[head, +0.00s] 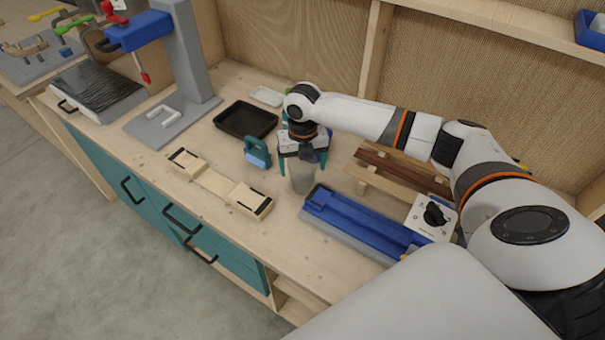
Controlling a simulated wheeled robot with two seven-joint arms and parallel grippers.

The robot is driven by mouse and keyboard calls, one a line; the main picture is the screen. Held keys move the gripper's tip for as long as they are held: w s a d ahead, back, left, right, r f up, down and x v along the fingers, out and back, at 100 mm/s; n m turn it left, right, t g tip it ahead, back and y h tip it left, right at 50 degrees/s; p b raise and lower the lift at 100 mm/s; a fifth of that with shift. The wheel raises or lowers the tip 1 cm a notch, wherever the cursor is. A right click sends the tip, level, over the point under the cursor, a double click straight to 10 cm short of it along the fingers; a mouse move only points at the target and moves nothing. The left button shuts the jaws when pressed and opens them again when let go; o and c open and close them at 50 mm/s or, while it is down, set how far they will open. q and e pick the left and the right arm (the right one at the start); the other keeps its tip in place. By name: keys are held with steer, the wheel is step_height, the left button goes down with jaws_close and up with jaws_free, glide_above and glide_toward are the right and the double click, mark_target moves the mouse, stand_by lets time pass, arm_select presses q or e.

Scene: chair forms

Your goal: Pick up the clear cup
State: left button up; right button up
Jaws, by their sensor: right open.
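The clear cup (302,179) stands upright on the wooden workbench (225,205), a little right of the picture's middle. My right gripper (302,168) is just above and around the upper part of the cup, pointing down. Its teal fingers are spread, one on each side of the cup. I cannot tell whether either finger touches it. The cup's rim is hidden behind the gripper. My left gripper is not in view.
A teal-handled tool (257,153) stands close left of the cup. A blue long fixture (365,222) lies close right. A black tray (246,119) and white dish (266,96) are behind left. A wooden jig (213,181) is in front left; wooden slats (400,172) lie right.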

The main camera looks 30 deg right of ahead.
mark_target(303, 171)
steer(key=shift+w+d+f+p, duration=0.1)
steer(key=shift+w+f+p, duration=0.1)
steer(key=shift+f, duration=0.7)
steer(key=shift+w+d+f+p, duration=0.1)
steer(key=shift+f+p, duration=0.1)
steer(key=shift+f, duration=0.65)
steer(key=c, duration=0.9)
